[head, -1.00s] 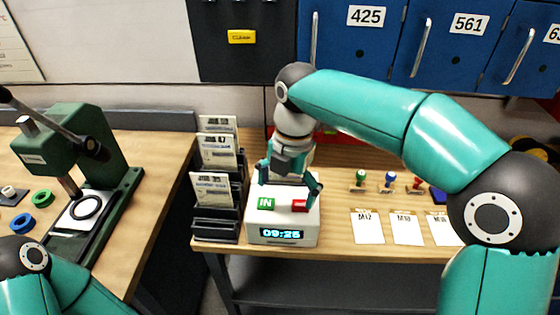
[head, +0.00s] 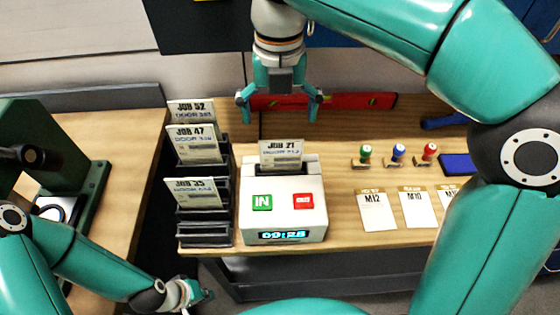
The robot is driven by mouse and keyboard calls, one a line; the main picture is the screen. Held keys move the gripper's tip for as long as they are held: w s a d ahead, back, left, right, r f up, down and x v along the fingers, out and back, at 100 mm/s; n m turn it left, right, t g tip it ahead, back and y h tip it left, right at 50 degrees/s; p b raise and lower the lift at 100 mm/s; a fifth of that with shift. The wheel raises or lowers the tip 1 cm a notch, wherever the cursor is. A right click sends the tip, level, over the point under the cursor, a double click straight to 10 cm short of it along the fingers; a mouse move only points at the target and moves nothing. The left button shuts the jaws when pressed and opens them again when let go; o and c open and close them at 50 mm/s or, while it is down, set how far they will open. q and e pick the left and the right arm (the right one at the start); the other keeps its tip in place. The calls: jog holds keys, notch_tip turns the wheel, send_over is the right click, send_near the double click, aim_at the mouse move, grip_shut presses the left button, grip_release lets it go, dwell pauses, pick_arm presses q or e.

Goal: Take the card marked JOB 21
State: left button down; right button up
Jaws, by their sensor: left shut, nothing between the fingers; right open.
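The card marked JOB 21 (head: 281,153) stands upright in the slot on top of the white time clock (head: 284,228). Its lower part is hidden in the slot. My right gripper (head: 279,110) hangs above and behind the card, open and empty, its fingers wide apart and clear of the card. My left gripper (head: 196,293) is low at the front, below the bench edge, shut and empty, well away from the card.
A card rack (head: 206,229) left of the clock holds cards JOB 52, JOB 47 and JOB 35. Right are stamps (head: 398,153), a blue pad (head: 461,164) and paper tags (head: 377,211). A red level (head: 345,101) lies behind. A green press (head: 75,190) stands left.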

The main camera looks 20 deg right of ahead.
send_over(281, 155)
jog(key=f, duration=0.5)
jog(key=shift+w, duration=0.25)
jog(key=shift+s+f, duration=0.1)
jog(key=shift+f, duration=2.9)
jog(key=shift+s, duration=0.1)
jog(key=c, duration=0.7)
